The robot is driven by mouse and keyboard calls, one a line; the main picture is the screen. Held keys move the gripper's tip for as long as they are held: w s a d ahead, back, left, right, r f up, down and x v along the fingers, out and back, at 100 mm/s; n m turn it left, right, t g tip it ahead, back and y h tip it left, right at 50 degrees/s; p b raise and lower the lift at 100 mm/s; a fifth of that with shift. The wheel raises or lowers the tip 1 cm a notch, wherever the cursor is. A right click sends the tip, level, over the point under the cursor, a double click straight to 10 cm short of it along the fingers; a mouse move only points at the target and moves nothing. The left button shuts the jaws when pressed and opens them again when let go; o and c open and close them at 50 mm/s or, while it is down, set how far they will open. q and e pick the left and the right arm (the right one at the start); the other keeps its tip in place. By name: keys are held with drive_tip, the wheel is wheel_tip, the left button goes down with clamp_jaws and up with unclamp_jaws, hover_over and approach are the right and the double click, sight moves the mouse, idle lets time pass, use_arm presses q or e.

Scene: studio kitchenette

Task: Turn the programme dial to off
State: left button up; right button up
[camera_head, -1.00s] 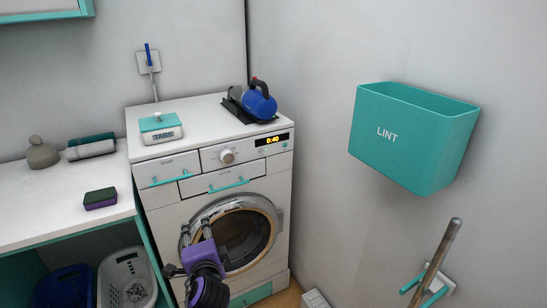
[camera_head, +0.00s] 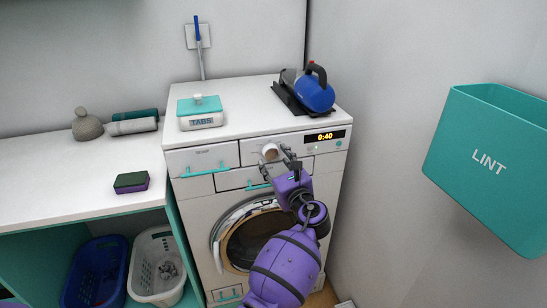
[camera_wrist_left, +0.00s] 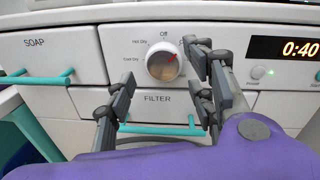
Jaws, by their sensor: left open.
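The programme dial (camera_head: 269,152) is a round white knob on the front panel of the white washing machine (camera_head: 208,207). My purple left gripper (camera_head: 277,163) is open just in front of the dial. In the wrist view its grey fingers (camera_wrist_left: 160,82) stand apart, on either side below the dial. I cannot tell whether they touch it.
The lit display (camera_head: 325,136) reads 0:40, right of the dial. Turquoise handles mark the soap drawer (camera_head: 203,160) and the filter drawer (camera_wrist_left: 160,106). A tabs box (camera_head: 201,121) and a blue appliance (camera_head: 315,95) stand on top. A lint bin (camera_head: 490,165) hangs on the right wall.

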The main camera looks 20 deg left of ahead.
sight(271, 155)
use_arm(q)
drive_tip(key=shift+w+a, duration=0.45)
drive_tip(key=shift+w, duration=0.15)
drive_tip(key=shift+w+a+r, duration=0.1)
drive_tip(key=shift+w+a, duration=0.4)
drive_tip(key=shift+w, duration=0.1)
use_arm(e)
drive_tip(key=shift+w+a+r, duration=0.15)
drive_tip(key=shift+w, duration=0.35)
drive_tip(key=shift+w+a+r, duration=0.1)
drive_tip(key=shift+w+r, duration=0.05)
drive_tip(key=shift+w, duration=0.35)
use_arm(q)
drive_tip(key=shift+c, duration=0.5)
drive_tip(key=c, duration=1)
use_arm(e)
drive_tip(key=shift+s+d+f, duration=0.1)
drive_tip(key=shift+s, duration=0.35)
